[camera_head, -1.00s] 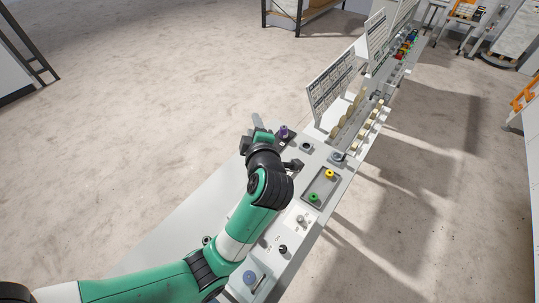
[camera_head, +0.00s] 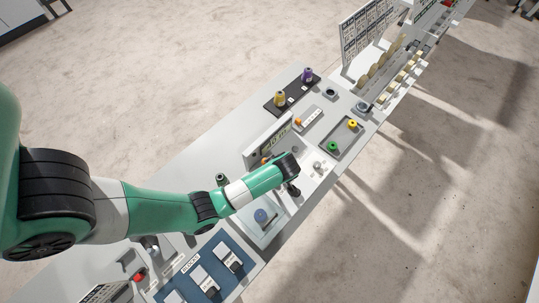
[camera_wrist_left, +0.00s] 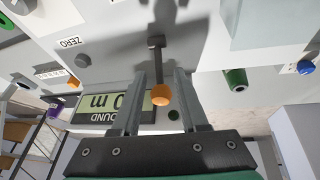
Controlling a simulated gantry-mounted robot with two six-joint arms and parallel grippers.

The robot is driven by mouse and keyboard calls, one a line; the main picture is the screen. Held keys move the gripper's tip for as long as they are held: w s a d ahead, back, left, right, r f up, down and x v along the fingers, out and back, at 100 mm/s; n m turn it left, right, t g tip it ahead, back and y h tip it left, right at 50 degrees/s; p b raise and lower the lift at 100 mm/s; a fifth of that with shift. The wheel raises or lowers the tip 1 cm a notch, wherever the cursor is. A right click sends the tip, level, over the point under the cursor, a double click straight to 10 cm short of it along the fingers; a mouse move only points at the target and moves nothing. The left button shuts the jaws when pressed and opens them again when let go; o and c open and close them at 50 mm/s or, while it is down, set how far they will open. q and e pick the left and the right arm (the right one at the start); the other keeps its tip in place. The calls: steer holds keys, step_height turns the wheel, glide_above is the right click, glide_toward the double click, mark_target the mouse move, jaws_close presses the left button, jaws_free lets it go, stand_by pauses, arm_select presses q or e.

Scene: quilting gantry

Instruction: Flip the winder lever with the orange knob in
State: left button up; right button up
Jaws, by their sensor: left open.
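The winder lever's orange knob (camera_wrist_left: 161,95) sits between the two fingers of my left gripper (camera_wrist_left: 160,73) in the left wrist view. Its thin dark stem (camera_wrist_left: 157,50) runs up from the knob in that picture. The fingers are apart, with a gap visible on both sides of the knob. In the head view, the orange knob (camera_head: 266,160) shows as a small spot beside the display unit (camera_head: 268,140). My left wrist covers much of the winder there, and hides the fingertips. My right gripper is not in view.
The display (camera_wrist_left: 105,104) lies close behind the fingers in the wrist view. A tray (camera_head: 327,148) with green and yellow pieces stands to the right. A black rack (camera_head: 290,97) holds yellow and purple spools.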

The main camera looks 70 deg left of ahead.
arm_select(q)
steer(key=b+x, duration=0.1)
steer(key=x, duration=0.3)
steer(key=shift+f, duration=0.15)
steer(key=shift+w, duration=0.1)
jaws_close()
stand_by(1.1)
